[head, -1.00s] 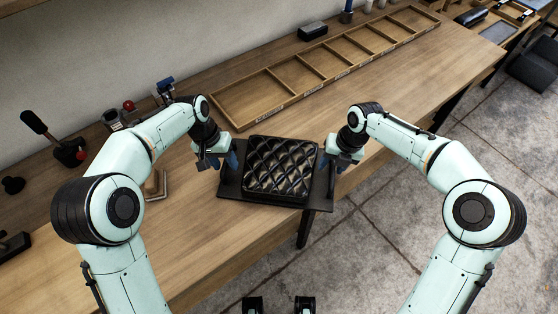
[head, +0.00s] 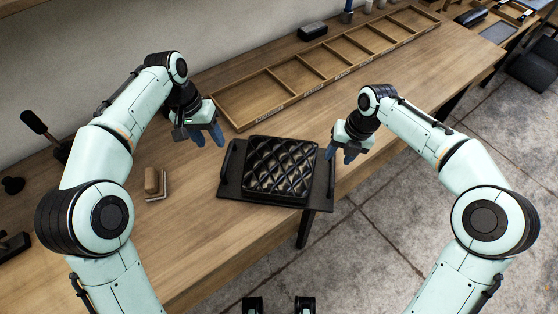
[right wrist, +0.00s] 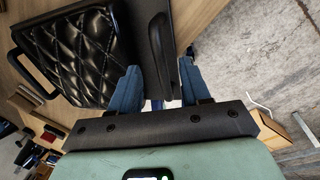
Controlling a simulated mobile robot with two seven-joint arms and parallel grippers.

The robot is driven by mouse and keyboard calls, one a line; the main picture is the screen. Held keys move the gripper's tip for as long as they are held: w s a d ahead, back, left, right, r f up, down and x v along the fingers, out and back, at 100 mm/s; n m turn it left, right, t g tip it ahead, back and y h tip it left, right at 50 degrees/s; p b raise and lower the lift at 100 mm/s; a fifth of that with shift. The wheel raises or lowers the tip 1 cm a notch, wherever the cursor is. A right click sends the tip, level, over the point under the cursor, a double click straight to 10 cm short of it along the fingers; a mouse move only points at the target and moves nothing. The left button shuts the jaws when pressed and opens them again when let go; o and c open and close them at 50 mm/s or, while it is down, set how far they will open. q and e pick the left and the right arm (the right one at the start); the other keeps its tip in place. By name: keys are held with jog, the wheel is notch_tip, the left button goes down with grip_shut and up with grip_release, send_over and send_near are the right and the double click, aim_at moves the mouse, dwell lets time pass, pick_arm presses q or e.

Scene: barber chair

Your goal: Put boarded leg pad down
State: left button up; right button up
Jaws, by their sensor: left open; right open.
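The leg pad (head: 281,167), black and quilted with diamond stitching, lies on a dark board (head: 230,184) with an upright handle at each side. The board rests on the wooden workbench, its right end at the bench's front edge. My left gripper (head: 208,137) is open and empty, above and to the left of the board, clear of its left handle. My right gripper (head: 349,155) is open beside the right handle (head: 331,179). In the right wrist view, the right handle (right wrist: 160,58) stands near the open blue fingers (right wrist: 158,85), and the quilted pad (right wrist: 80,50) lies to the left.
A wooden tray (head: 300,75) with several empty compartments stands behind the pad. A small wooden-handled block (head: 152,182) lies on the bench to the left. A black box (head: 312,31) stands at the back. Bare concrete floor lies right of the bench.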

notch_tip(320, 180, up, 6)
jog(key=d, duration=0.1)
jog(key=shift+d+r, duration=0.15)
jog(key=shift+r, duration=0.1)
dwell(0.4)
